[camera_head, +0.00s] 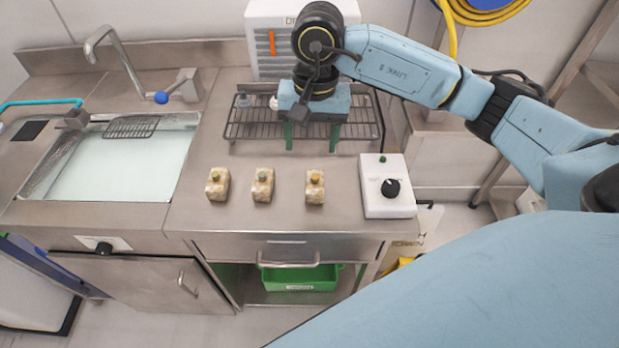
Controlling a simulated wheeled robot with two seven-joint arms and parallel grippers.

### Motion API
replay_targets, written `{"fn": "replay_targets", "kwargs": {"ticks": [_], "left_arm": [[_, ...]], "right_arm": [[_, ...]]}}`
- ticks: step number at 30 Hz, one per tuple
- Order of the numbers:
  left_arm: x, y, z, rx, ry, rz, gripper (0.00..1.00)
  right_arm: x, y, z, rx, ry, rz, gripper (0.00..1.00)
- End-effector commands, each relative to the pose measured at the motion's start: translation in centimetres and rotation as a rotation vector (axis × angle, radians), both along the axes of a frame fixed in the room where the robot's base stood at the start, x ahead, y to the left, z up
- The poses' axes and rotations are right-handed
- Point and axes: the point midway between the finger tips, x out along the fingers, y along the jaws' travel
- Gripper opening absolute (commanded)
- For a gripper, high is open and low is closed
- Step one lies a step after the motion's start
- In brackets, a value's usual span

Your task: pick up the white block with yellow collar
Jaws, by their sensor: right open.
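No block that is plainly white with a yellow collar can be made out. My left gripper is out of view.
The wire rack (248,128) lies at the back of the counter, before a white cabinet (268,15). A white control box (377,172) with a black knob stands right of the blocks. A sink (115,165) is at left. Counter in front of the blocks is clear.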

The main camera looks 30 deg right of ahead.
Motion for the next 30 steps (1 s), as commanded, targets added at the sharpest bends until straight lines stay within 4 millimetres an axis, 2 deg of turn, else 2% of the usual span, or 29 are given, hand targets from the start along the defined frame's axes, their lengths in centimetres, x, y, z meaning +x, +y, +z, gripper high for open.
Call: {"fn": "replay_targets", "kwargs": {"ticks": [2,5,12,22,30], "left_arm": [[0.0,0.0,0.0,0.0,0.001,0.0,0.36],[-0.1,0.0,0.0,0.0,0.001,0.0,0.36],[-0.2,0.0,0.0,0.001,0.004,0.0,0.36],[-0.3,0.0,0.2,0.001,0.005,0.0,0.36],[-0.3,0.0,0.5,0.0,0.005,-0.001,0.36]], "right_arm": [[0.2,-1.0,0.0,-0.045,0.001,0.003,0.62],[0.1,-1.4,-1.2,-0.062,0.005,0.006,0.62],[0.0,-1.3,-5.8,-0.059,0.006,0.005,0.62],[-0.1,-1.1,-8.8,-0.056,0.005,0.005,0.62],[-0.4,-0.8,-12.5,-0.056,0.004,0.004,0.62]]}}
